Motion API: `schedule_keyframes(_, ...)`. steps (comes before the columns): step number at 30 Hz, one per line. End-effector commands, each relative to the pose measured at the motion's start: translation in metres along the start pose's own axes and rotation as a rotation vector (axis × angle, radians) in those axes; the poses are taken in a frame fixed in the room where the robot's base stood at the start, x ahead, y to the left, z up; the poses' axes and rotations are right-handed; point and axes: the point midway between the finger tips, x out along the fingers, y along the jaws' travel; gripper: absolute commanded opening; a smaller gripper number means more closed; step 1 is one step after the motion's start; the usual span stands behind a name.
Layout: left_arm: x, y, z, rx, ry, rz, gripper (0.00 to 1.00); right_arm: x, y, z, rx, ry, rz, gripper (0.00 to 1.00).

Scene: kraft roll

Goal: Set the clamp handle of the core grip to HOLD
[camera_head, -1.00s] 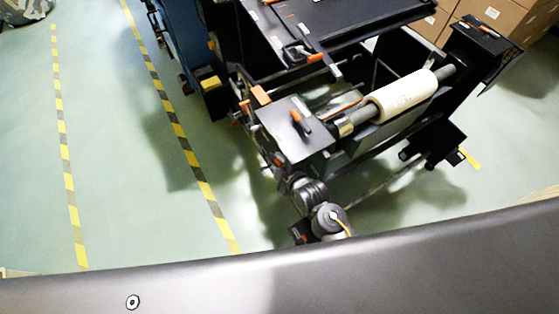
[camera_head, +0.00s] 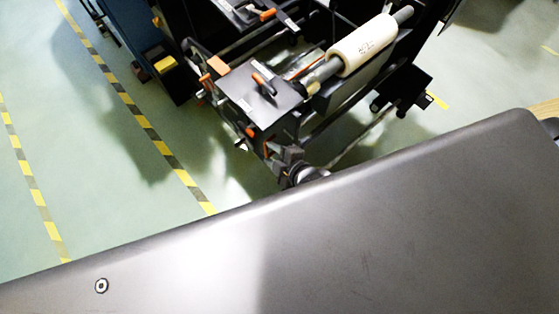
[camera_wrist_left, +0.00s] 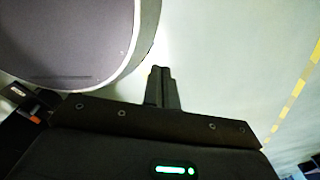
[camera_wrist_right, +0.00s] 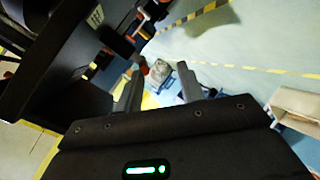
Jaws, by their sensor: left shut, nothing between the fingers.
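An orange lever (camera_head: 263,83) with a dark base stands on the black square plate (camera_head: 250,103) at the machine's near end; it looks like the clamp handle. Its markings cannot be read. A pale roll (camera_head: 361,46) sits on a grey shaft behind the plate. In the right wrist view my right gripper (camera_wrist_right: 157,75) has its fingers apart, with nothing between them. My left gripper (camera_wrist_left: 160,70) is shut and empty above bare floor.
Several orange parts line the machine's left edge, including an orange block (camera_head: 218,64). A black panel (camera_wrist_right: 75,100) stands close on the left in the right wrist view. Yellow-black floor tape (camera_head: 137,117) crosses open green floor left of the machine. My grey body covers the picture's bottom.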

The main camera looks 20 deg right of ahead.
Motion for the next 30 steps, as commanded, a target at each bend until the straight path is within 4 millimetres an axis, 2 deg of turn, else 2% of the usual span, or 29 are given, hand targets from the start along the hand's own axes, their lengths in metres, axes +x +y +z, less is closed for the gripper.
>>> schedule_keyframes(6, 0.007, 0.0, 0.001, 0.0, -0.001, 0.0, 0.0, -0.023, -0.011, 0.008, 0.0, 0.0, 0.001, 0.39)
schedule_keyframes(17, 0.007, 0.0, 0.001, 0.0, -0.001, 0.0, 0.0, -0.027, -0.012, 0.008, 0.0, 0.0, 0.001, 0.39)
schedule_keyframes(21, 0.007, 0.0, 0.001, 0.001, -0.001, 0.0, 0.18, -0.023, -0.018, 0.014, 0.012, -0.012, -0.01, 0.39)
schedule_keyframes(23, 0.007, 0.0, 0.001, 0.001, -0.001, 0.0, 0.26, -0.017, -0.03, 0.025, 0.035, -0.031, -0.03, 0.39)
schedule_keyframes(26, 0.007, 0.0, 0.001, 0.001, -0.001, 0.0, 0.39, -0.002, -0.064, 0.057, 0.107, -0.093, -0.086, 0.39)
schedule_keyframes(29, 0.007, 0.0, 0.001, 0.001, -0.001, 0.0, 0.39, 0.011, -0.115, 0.105, 0.224, -0.192, -0.16, 0.39)
schedule_keyframes(30, 0.007, 0.0, 0.001, 0.001, -0.001, 0.0, 0.39, 0.014, -0.138, 0.127, 0.281, -0.24, -0.189, 0.39)
